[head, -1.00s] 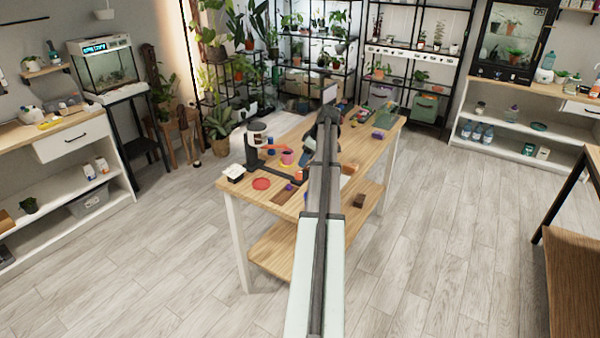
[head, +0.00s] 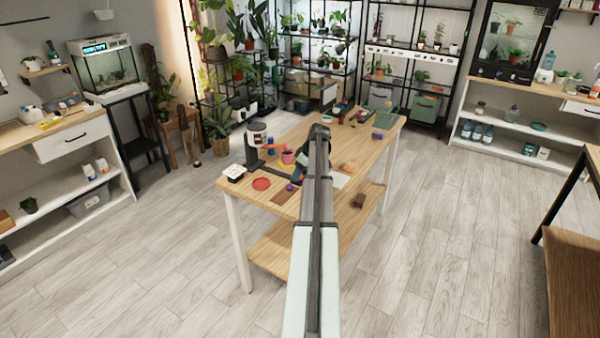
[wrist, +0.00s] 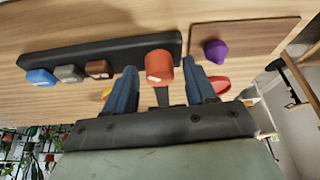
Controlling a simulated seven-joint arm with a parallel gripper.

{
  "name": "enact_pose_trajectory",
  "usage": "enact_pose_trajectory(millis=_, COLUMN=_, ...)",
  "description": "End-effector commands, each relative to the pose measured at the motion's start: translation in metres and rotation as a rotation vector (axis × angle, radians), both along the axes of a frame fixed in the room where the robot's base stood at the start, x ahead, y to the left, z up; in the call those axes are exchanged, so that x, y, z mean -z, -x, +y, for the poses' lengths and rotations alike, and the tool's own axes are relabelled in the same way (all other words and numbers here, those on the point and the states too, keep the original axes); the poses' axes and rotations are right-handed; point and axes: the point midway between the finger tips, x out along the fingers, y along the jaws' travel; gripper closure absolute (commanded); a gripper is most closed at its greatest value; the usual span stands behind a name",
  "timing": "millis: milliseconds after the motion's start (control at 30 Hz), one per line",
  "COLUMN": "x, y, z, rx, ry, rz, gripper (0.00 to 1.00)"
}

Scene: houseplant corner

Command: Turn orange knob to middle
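The orange knob (wrist: 160,66) stands on a long black panel (wrist: 90,56) in the wrist view, near the panel's right end. It has a pale mark on its side. My gripper (wrist: 159,68) is open, with one blue-grey finger on each side of the knob and a visible gap to it on both sides. Blue (wrist: 41,77), grey (wrist: 69,73) and brown (wrist: 98,69) knobs sit in a row on the panel to the left.
A purple piece (wrist: 215,51) rests on a brown board (wrist: 242,36) right of the panel. A red item (wrist: 221,84) and a yellow item (wrist: 106,93) show partly behind my fingers. The wooden table (head: 235,195) also bears a pink pot (head: 288,157) and a red disc (head: 261,184).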

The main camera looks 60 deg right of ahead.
Motion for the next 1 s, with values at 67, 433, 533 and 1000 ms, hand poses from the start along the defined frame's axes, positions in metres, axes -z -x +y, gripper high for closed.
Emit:
enact_pose_trajectory(millis=67, x=-0.0001, y=0.0, z=0.0, rx=0.0, ry=0.0, rz=0.0, gripper=0.53)
enact_pose_trajectory(millis=433, x=-0.0003, y=0.0001, z=0.0001, rx=0.0, ry=0.0, rz=0.0, gripper=0.89)
enact_pose_trajectory(millis=533, x=-0.0002, y=0.0002, z=0.0001, rx=0.0, ry=0.0, rz=0.0, gripper=0.98)
enact_pose_trajectory(millis=1000, x=-0.0002, y=0.0009, z=0.002, rx=0.134, ry=0.002, rz=0.001, gripper=0.98)
